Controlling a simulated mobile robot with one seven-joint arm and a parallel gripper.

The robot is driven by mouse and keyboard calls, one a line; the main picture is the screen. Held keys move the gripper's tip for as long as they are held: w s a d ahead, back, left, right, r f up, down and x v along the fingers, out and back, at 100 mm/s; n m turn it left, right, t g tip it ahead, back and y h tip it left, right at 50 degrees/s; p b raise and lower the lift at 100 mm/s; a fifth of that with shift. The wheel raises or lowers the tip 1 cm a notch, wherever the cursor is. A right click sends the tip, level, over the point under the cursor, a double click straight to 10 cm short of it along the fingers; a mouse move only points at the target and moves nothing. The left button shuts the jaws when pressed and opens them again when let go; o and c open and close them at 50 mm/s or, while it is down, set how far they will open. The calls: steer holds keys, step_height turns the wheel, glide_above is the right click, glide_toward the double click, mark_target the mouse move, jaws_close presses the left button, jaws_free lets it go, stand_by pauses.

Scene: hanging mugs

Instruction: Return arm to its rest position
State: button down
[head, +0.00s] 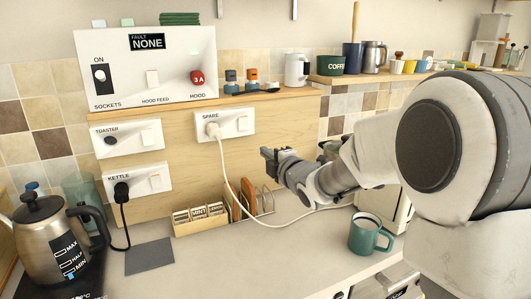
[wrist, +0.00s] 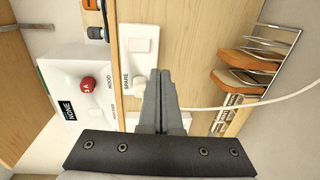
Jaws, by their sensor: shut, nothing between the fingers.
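My gripper (head: 269,154) is in the air in front of the wooden back panel, to the right of the SPARE socket (head: 239,122). Its fingers are together and hold nothing. In the wrist view the shut gripper (wrist: 164,77) points at the panel, with the SPARE socket (wrist: 139,46) just to its left. A white plug (head: 213,130) sits in that socket, and its cable runs down and right below my gripper. My arm (head: 350,160) reaches in from the right and hides part of the counter and wall behind it.
A green mug (head: 369,235) stands on the counter below my arm. A toast rack (head: 262,200) and a tea box (head: 199,217) stand against the panel. A steel kettle (head: 45,240) is at far left. A shelf (head: 335,79) holds mugs and jars. The front middle counter is clear.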

steer(key=s+d+r+m+g+h+p, duration=0.1)
steer(key=s+d+m+g+h, duration=0.15)
steer(key=s+d+m, duration=0.35)
steer(key=s+d+r+m+g+h+p, duration=0.1)
steer(key=s+d+r+m+h, duration=0.1)
steer(key=s+d+m+h, duration=0.5)
steer(key=s+a+f+m+g+y+p, duration=0.1)
steer(key=s+f+m+g, duration=0.1)
steer(key=s, duration=1)
steer(key=s+a+f+m+g+y, duration=0.1)
steer(key=s+m+g, duration=0.3)
steer(key=s, duration=0.9)
steer(key=f+m+y, duration=0.1)
steer(key=m, duration=0.2)
steer(key=shift+s+f+p, duration=0.2)
steer(key=shift+f+p, duration=0.2)
steer(key=shift+g, duration=0.25)
